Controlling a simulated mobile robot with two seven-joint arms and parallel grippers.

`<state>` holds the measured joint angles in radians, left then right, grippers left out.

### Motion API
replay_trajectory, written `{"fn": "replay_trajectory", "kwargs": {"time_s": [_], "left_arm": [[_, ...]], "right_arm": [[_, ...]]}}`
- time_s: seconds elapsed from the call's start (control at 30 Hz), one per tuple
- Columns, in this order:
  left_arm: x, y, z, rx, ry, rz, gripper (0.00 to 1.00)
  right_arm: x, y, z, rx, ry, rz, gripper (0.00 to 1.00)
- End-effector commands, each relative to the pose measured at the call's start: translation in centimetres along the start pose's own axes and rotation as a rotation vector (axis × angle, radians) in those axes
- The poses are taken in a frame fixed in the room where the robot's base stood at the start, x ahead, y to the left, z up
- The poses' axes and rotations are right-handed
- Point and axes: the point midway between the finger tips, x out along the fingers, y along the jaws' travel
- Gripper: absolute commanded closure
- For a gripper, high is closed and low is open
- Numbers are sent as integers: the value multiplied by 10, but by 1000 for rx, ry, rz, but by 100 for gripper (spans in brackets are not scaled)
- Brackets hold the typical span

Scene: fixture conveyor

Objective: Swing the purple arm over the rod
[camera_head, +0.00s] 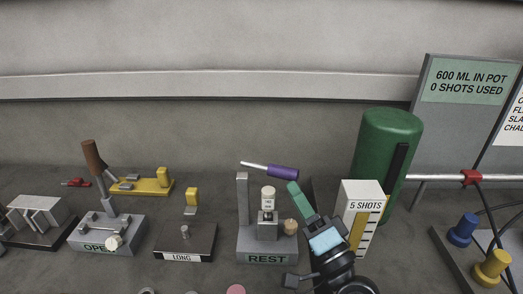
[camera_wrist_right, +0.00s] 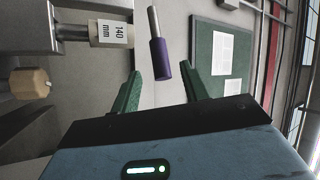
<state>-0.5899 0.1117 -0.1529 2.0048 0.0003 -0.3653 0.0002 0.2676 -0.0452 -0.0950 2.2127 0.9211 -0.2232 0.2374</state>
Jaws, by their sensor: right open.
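The purple arm (camera_head: 283,172) is a purple grip on a thin silver bar, raised above the grey fixture (camera_head: 267,245) marked REST. The bar points left toward the top of the fixture's grey upright post (camera_head: 242,200). In the right wrist view the purple grip (camera_wrist_right: 161,60) appears between the two green fingers. My right gripper (camera_head: 302,184) is open, its fingertips just right of and below the grip; I cannot tell whether they touch it. A white piece (camera_wrist_right: 112,33) marked 140 mm sits on the fixture. I cannot tell which part is the rod. My left gripper is not in view.
A wooden knob (camera_head: 290,227) is on the fixture's right side. A white 5 SHOTS box (camera_head: 362,205) and a green cylinder (camera_head: 388,145) stand close to the right of my gripper. A LONG block (camera_head: 185,242) and an OPEN fixture (camera_head: 105,235) stand left.

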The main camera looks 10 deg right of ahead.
Motion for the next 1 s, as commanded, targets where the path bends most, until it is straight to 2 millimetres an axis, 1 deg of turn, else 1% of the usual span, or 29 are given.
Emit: {"fn": "replay_trajectory", "kwargs": {"time_s": [0.27, 0.37, 0.47, 0.7, 0.8, 1.0], "left_arm": [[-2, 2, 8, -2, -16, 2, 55], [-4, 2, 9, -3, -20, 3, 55], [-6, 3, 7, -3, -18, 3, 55], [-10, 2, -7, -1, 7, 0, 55], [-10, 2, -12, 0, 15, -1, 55], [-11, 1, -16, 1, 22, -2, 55]], "right_arm": [[0, 0, 0, -1, -1, 1, 55], [4, 0, 0, -1, 0, 0, 55], [15, -2, -1, -1, 2, -3, 55], [52, -3, -1, 0, 2, -4, 55], [64, -2, -1, 0, 1, -3, 55], [77, 0, 0, -1, 0, 0, 55]]}}
